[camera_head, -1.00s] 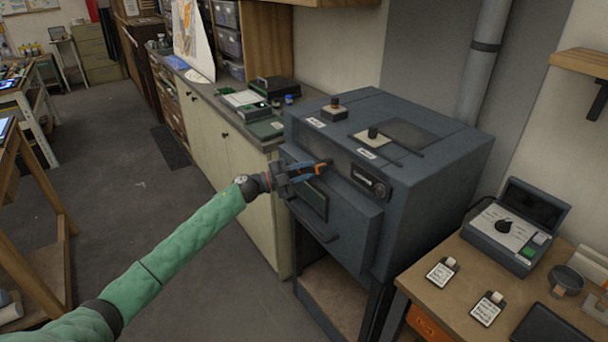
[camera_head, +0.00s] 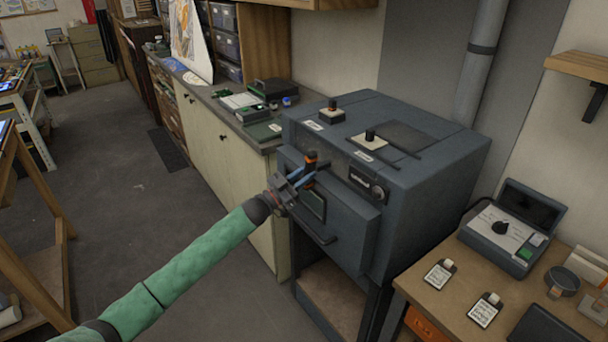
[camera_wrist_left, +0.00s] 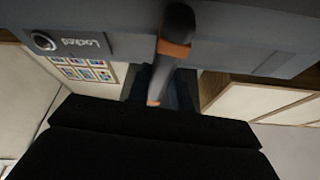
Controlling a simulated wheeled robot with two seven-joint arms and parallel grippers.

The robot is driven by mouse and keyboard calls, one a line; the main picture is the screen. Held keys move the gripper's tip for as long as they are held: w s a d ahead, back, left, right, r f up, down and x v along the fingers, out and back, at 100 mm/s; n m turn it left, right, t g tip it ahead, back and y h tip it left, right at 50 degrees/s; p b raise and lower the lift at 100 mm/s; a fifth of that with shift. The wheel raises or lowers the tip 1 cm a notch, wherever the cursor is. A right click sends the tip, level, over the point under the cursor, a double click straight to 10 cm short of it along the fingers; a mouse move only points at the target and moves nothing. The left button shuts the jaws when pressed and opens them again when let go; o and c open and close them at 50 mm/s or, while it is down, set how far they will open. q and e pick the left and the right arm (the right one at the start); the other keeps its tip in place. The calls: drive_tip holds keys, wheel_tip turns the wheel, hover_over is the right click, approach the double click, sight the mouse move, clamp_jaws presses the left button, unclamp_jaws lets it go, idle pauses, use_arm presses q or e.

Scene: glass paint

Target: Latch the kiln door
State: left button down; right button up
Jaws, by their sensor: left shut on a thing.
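The dark blue-grey kiln (camera_head: 440,160) stands right of centre with its front door (camera_head: 345,225) closed or nearly so; I cannot tell if there is a gap. My left gripper (camera_head: 303,182) is at the upper left of the door, shut on the latch handle (camera_head: 311,157), which is dark with an orange band and points upward. The handle with its orange band also shows in the left wrist view (camera_wrist_left: 177,30). In the head view a plate with a round dial (camera_head: 368,185) is right of the handle. My right gripper is out of view.
A wooden side table (camera_head: 425,270) with a control box (camera_head: 503,230) and cards stands at the right. The counter (camera_head: 228,115) runs back behind the kiln's left side. Open floor lies at left.

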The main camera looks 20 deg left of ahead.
use_arm(q)
drive_tip(key=shift+n+t+y, duration=0.4)
drive_tip(key=shift+n+y, duration=0.1)
drive_tip(key=shift+n, duration=0.7)
drive_tip(key=shift+d+n, duration=0.1)
drive_tip(key=shift+n, duration=0.2)
drive_tip(key=c, duration=1.4)
unclamp_jaws()
drive_tip(key=shift+o, duration=0.8)
